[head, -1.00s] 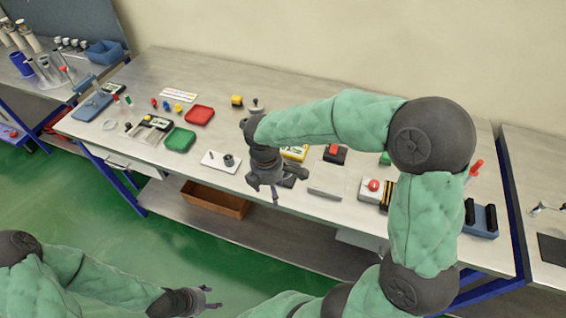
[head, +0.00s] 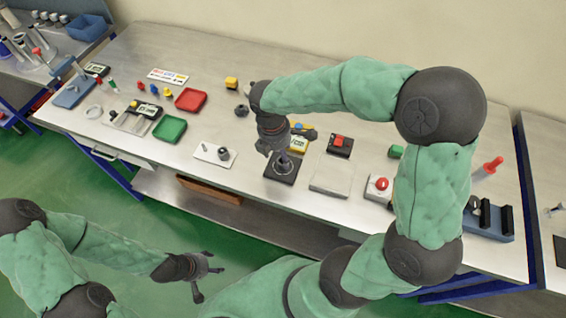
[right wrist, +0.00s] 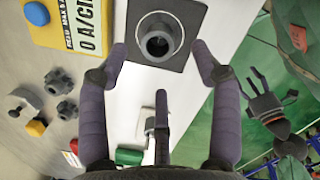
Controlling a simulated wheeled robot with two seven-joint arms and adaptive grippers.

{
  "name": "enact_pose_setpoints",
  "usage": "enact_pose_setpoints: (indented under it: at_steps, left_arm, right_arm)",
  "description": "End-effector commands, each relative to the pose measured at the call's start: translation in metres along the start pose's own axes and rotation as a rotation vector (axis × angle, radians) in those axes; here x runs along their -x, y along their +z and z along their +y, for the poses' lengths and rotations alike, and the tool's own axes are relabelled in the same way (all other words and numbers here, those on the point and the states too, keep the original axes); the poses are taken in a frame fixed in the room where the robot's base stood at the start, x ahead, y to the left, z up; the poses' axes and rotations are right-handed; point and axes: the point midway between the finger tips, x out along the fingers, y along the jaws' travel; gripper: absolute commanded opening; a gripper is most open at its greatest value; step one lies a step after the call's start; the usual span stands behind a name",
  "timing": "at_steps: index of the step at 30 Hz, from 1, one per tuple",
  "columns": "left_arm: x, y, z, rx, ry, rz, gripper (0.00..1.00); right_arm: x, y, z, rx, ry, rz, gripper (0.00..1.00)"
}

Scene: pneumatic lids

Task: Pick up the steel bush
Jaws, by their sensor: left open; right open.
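A short hollow grey cylinder, which looks like the steel bush (right wrist: 158,40), stands upright on a black square plate (right wrist: 190,13). In the head view the bush (head: 283,164) and plate (head: 276,178) are just below my right gripper (head: 272,152). In the right wrist view my right gripper (right wrist: 160,62) is open and empty. Its fingers spread around the near side of the bush, and I see no contact. My left gripper (head: 203,272) is open and empty, in front of the bench over the floor.
A yellow box (head: 299,145) is close behind the plate. A grey block (head: 329,177) is to its right. A white plate (head: 207,154) with a dark round part (head: 223,154) is to its left. Green (head: 169,129) and red (head: 190,99) trays lie further left.

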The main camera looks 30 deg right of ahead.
Motion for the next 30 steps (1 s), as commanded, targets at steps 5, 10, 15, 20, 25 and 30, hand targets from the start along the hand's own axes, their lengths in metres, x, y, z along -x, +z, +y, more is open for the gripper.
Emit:
enact_pose_setpoints:
  at_steps: [5, 10, 15, 20, 25, 30]
  left_arm:
    - [-0.004, 0.0, -0.001, 0.0, 0.0, 0.0, 0.58]
    - [-0.014, -0.001, -0.005, 0.0, 0.0, 0.001, 0.58]
    - [-0.02, -0.001, -0.007, 0.0, 0.0, 0.0, 0.58]
    - [-0.019, -0.001, -0.007, 0.0, 0.0, 0.001, 0.58]
    - [-0.019, -0.001, -0.007, 0.0, 0.0, 0.001, 0.58]
    - [-0.019, -0.001, -0.007, 0.0, 0.0, 0.001, 0.58]
  right_arm:
    - [-0.009, 0.001, 0.0, 0.0, -0.001, -0.001, 0.65]
    - [-0.032, 0.005, 0.001, -0.001, -0.002, -0.001, 0.65]
    - [-0.052, 0.005, 0.001, 0.001, -0.002, 0.0, 0.65]
    - [-0.053, 0.005, 0.001, 0.001, 0.0, 0.001, 0.65]
    - [-0.053, 0.005, 0.001, 0.001, 0.0, 0.001, 0.42]
    - [-0.053, 0.005, 0.001, 0.001, 0.0, 0.001, 0.0]
